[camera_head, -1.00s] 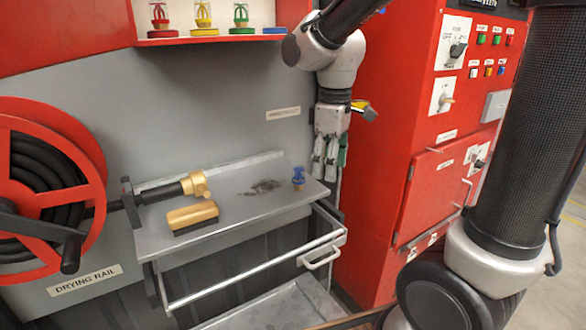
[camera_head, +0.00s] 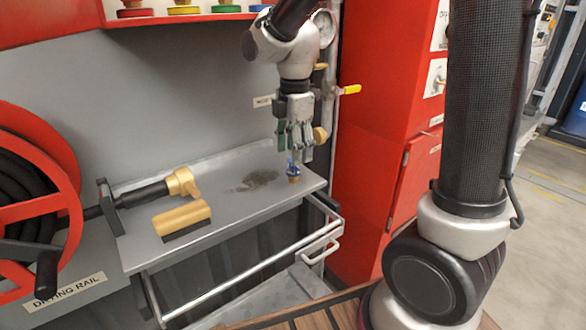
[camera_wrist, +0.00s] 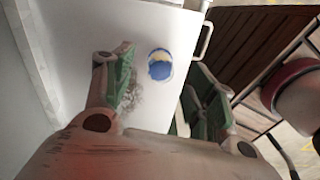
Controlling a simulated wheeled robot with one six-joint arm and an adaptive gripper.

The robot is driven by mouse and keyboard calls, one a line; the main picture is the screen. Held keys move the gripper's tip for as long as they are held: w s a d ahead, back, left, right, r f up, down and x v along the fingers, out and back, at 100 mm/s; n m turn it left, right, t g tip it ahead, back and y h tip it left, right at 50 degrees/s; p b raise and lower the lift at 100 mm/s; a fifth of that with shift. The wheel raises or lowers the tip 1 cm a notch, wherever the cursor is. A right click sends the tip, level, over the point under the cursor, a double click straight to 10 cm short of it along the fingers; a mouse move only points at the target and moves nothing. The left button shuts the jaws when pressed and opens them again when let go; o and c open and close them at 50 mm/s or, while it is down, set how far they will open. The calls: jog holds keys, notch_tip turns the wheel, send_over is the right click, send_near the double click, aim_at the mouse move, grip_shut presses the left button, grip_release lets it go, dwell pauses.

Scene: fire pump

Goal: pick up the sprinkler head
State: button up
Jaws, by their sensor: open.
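The sprinkler head (camera_head: 293,171) is a small blue piece with a brassy lower end. It stands upright near the right end of the grey metal shelf (camera_head: 240,212). My gripper (camera_head: 294,158) is above it, pointing down, and its fingertips hide part of the sprinkler's top in the head view. In the wrist view the sprinkler head (camera_wrist: 160,65) lies between and beyond the two green-padded fingers of my gripper (camera_wrist: 160,90), nearer the left finger. The fingers are apart and hold nothing. I cannot tell whether a finger touches the sprinkler.
A wooden-backed brush (camera_head: 182,218) and a brass nozzle (camera_head: 181,183) lie on the shelf to the left. A dark wet patch (camera_head: 255,180) is beside the sprinkler. A pipe with a yellow lever (camera_head: 350,89) and the red cabinet (camera_head: 385,130) stand close on the right. A rail (camera_head: 250,272) runs along the front.

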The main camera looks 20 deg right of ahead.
aim_at(293, 170)
notch_tip(293, 170, down, 4)
jog(key=shift+r, duration=0.1)
jog(key=shift+c, duration=0.2)
jog(key=c, duration=1.1)
